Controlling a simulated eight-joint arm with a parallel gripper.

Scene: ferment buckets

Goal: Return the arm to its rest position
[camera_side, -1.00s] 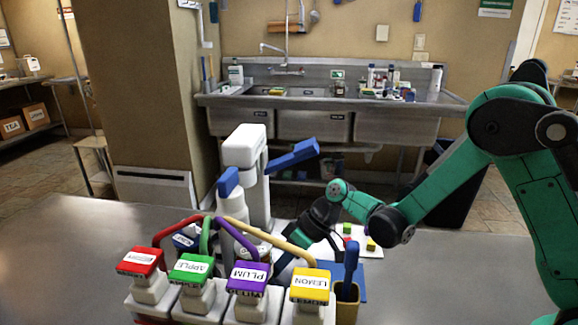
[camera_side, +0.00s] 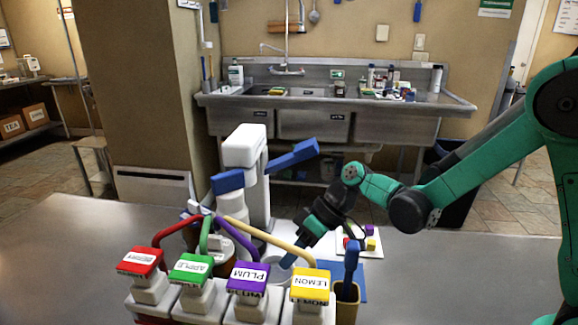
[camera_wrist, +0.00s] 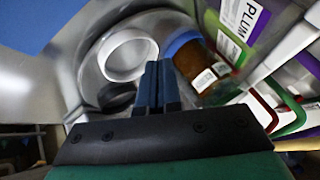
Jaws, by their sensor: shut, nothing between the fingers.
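My gripper (camera_side: 287,261) hangs tilted down behind the yellow tube in the side view, its blue fingertips over the worktop close to a pale round vessel. In the wrist view my gripper (camera_wrist: 158,85) has its two blue fingers together with nothing between them. Beyond the fingers are a white ring (camera_wrist: 128,54), a dark round piece (camera_wrist: 117,96) and a brown labelled jar (camera_wrist: 194,66). The fingers look close to these, but I cannot tell whether they touch any.
Red (camera_side: 141,261), green (camera_side: 190,268), purple (camera_side: 248,277) and yellow (camera_side: 310,285) labelled tops with curved tubes line the front. A white appliance with blue levers (camera_side: 244,147) stands behind. A tan holder (camera_side: 347,292) stands right. The worktop (camera_side: 455,285) is clear at right.

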